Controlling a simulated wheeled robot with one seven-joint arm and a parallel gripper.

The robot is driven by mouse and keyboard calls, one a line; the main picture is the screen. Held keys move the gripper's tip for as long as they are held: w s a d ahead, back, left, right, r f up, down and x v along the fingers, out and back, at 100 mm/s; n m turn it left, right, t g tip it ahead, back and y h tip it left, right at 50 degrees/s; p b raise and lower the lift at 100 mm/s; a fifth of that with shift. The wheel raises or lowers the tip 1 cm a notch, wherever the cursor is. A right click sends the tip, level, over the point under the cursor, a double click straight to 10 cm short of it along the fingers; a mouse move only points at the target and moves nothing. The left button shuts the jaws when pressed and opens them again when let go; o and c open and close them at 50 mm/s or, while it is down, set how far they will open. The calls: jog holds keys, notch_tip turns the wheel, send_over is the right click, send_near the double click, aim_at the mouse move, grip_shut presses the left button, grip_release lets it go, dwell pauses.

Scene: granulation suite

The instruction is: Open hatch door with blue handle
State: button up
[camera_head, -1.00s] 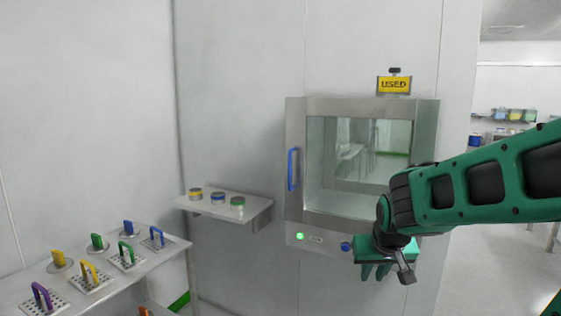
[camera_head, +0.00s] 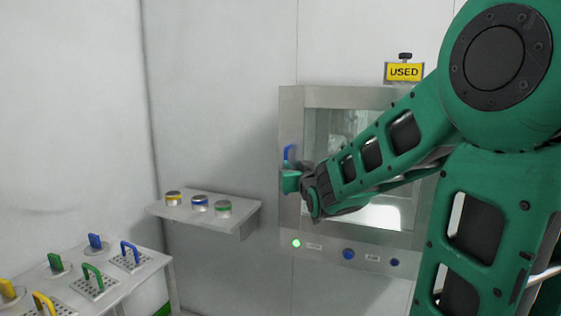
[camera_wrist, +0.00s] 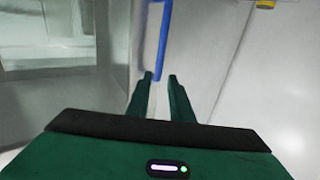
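The hatch (camera_head: 318,97) is a steel-framed box with a glass door set in the wall, and the door looks shut. Its blue handle (camera_head: 288,153) is a vertical bar on the left side of the frame. My arm hides much of the glass and the handle's lower part. My gripper (camera_head: 291,181) is at the handle's lower part. In the wrist view the blue handle (camera_wrist: 164,45) runs down toward the gap between my two green fingertips (camera_wrist: 160,76). The fingers are apart, with a gap between them. I cannot tell whether they touch the handle.
A wall shelf (camera_head: 240,221) with several colour-banded jars stands left of the hatch. A table (camera_head: 150,264) with coloured-handled pieces is at lower left. A green light (camera_head: 296,243) and blue buttons (camera_head: 348,254) sit below the door. A yellow USED sign (camera_head: 404,72) hangs above.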

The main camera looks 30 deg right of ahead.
aim_at(285, 158)
jog(key=x, duration=0.9)
jog(key=shift+w+d+f, duration=0.1)
jog(key=shift+w+d, duration=0.05)
jog(key=shift+w, duration=0.2)
